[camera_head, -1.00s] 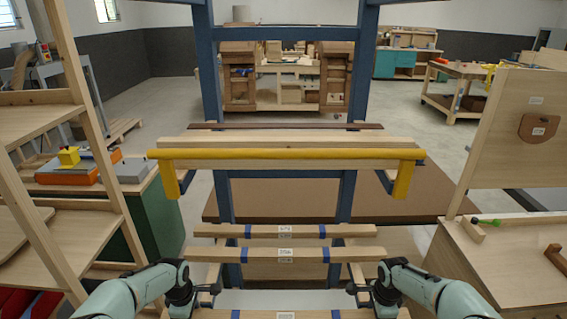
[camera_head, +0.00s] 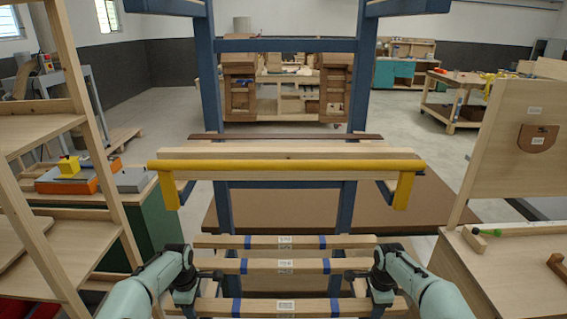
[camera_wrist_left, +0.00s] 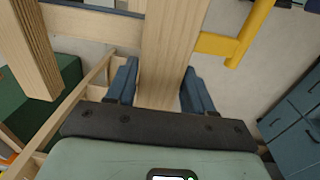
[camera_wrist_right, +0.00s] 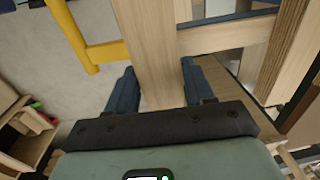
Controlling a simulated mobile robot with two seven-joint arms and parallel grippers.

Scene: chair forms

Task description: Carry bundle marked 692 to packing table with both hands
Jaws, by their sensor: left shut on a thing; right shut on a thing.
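Several pale wooden bundles with blue bands and small labels lie crosswise before me: a far one (camera_head: 285,242), a middle one (camera_head: 300,265) and a near one (camera_head: 310,304). The label numbers are too small to read surely. My left gripper (camera_head: 216,275) and right gripper (camera_head: 350,275) sit at the two ends of the middle bundle, level with each other. In the left wrist view wood (camera_wrist_left: 165,60) fills the space between the jaws, and in the right wrist view wood (camera_wrist_right: 150,60) does too. Both are shut on it. I cannot tell which table is the packing table.
A blue rack frame (camera_head: 207,90) stands ahead, with a yellow rail (camera_head: 290,165) across pale boards. A wooden shelf (camera_head: 85,125) stands close on the left. A wooden bench (camera_head: 510,262) with a panel (camera_head: 525,140) is close on the right. Open floor (camera_head: 430,140) lies farther back.

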